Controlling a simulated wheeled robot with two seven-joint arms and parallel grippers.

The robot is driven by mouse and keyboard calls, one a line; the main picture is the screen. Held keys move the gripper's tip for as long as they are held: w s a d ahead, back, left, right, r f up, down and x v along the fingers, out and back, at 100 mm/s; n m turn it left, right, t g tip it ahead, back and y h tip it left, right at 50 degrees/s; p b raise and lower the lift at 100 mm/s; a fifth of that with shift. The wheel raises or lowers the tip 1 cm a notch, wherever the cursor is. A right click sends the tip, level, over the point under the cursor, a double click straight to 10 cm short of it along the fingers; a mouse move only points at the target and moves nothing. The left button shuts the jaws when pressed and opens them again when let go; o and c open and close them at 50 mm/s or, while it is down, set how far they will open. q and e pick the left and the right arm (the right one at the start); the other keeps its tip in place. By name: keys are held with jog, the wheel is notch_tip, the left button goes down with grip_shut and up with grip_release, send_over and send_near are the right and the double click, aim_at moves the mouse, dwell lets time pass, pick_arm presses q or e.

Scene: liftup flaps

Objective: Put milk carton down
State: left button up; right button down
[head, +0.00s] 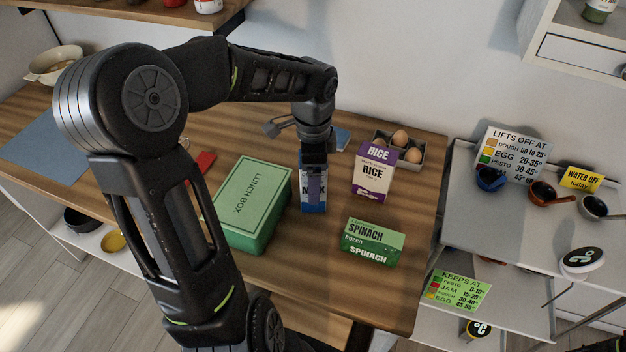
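The milk carton (304,199), white and blue with dark lettering, stands upright on the wooden table between the green lunch box and the rice box. My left gripper (314,188) reaches down over it from above. One finger lies against the carton's front face and covers the middle of its lettering; the other finger is hidden behind. The gripper looks shut on the carton. The carton's top is hidden by the gripper, and whether its base touches the table is hard to tell. My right gripper is not in view.
The lunch box (254,197) is close on the left. The rice box (374,172) and egg tray (418,159) stand right and behind. A spinach box (372,243) is front right. Bare table lies in front of the carton. A metal shelf (470,215) with pans stands beyond the right edge.

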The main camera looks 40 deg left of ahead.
pick_arm(q)
grip_shut()
dwell(0.8)
